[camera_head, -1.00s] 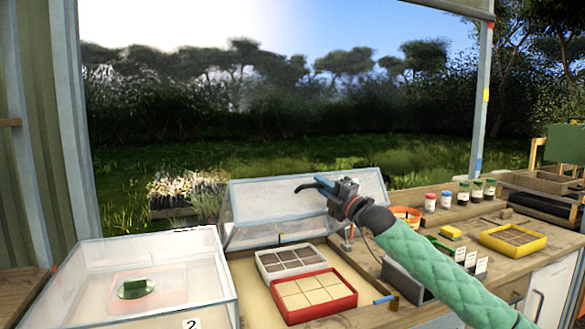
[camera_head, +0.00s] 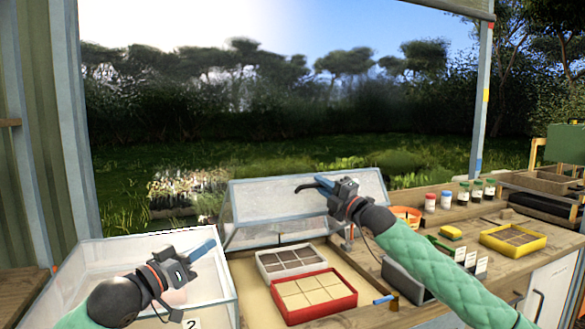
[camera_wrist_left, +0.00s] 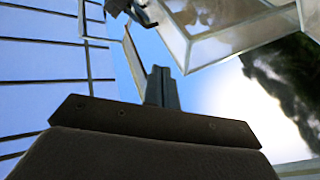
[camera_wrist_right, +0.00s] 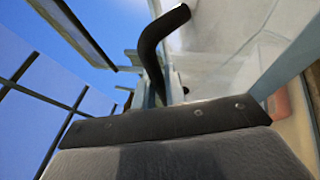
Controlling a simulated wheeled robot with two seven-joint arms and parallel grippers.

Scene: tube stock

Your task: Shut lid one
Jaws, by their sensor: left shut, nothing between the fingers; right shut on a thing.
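Lid one (camera_head: 265,203) is a clear panel in a pale frame. It stands raised at the back of the open box (camera_head: 250,240), which holds a grey tray and a red tray. My right gripper (camera_head: 318,186) is at the lid's upper part, shut on a dark curved handle (camera_head: 303,187). This handle shows large in the right wrist view (camera_wrist_right: 152,50). My left gripper (camera_head: 208,246) is shut and empty, over the right part of the clear box marked 2 (camera_head: 110,250). In the left wrist view its fingers (camera_wrist_left: 162,85) are together, with a framed clear panel beyond.
The grey divided tray (camera_head: 291,249) and red divided tray (camera_head: 330,303) lie low inside the open box. On the bench at right are a yellow tray (camera_head: 541,244), several small jars (camera_head: 445,201) and a grey bin (camera_head: 400,284).

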